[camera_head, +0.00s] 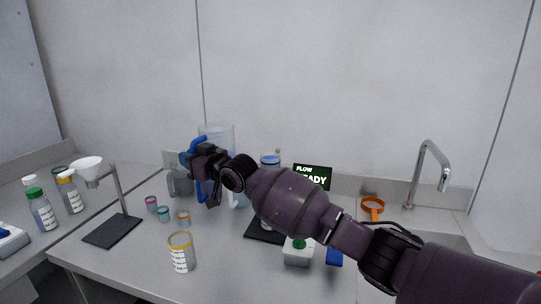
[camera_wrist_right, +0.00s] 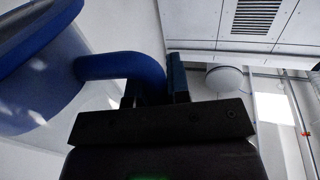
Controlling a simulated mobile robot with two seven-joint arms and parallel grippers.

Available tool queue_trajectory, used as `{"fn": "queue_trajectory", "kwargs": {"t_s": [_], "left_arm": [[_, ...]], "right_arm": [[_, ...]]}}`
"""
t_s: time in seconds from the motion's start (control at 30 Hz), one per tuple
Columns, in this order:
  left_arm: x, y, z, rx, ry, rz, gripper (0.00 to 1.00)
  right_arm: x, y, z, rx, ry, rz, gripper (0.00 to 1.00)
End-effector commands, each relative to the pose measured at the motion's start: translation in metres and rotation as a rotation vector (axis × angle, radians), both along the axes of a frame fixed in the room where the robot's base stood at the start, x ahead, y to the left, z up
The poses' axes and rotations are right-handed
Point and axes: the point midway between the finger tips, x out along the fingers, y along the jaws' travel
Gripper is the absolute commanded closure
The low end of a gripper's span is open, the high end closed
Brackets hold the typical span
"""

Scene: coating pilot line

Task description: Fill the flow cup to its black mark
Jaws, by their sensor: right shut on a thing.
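My right gripper (camera_head: 195,160) is shut on the blue handle of a clear jug (camera_head: 220,136), at the back of the bench. In the right wrist view the blue handle (camera_wrist_right: 125,68) passes between the jaws, and the jug's blue-rimmed wall (camera_wrist_right: 45,85) is at the left. I cannot tell whether the jug touches the bench. A blue-rimmed vessel (camera_head: 270,160) shows behind my right arm, above a black base (camera_head: 256,233). Most of it is hidden, and no black mark can be made out. My left gripper is not in view.
Small ringed cups (camera_head: 163,214) and a yellow-rimmed container (camera_head: 181,255) stand in front. A display reading FLOW (camera_head: 314,175), an orange strainer (camera_head: 372,205) and a tap (camera_head: 430,165) are at right. Labelled bottles (camera_head: 41,212) stand far left.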

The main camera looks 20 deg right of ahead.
Motion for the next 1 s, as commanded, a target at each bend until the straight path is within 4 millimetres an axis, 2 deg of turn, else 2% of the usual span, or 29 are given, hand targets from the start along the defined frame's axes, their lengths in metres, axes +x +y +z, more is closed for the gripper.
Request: {"fn": "queue_trajectory", "kwargs": {"t_s": [0.03, 0.5, 1.0], "left_arm": [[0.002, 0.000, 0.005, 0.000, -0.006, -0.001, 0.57], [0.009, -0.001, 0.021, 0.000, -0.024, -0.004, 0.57], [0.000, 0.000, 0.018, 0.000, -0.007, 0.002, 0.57]], "right_arm": [[0.000, 0.004, 0.007, 0.002, -0.004, 0.002, 1.00], [0.004, 0.032, 0.029, 0.002, -0.005, 0.001, 1.00], [0.005, 0.036, 0.030, 0.001, -0.004, 0.001, 1.00]]}}
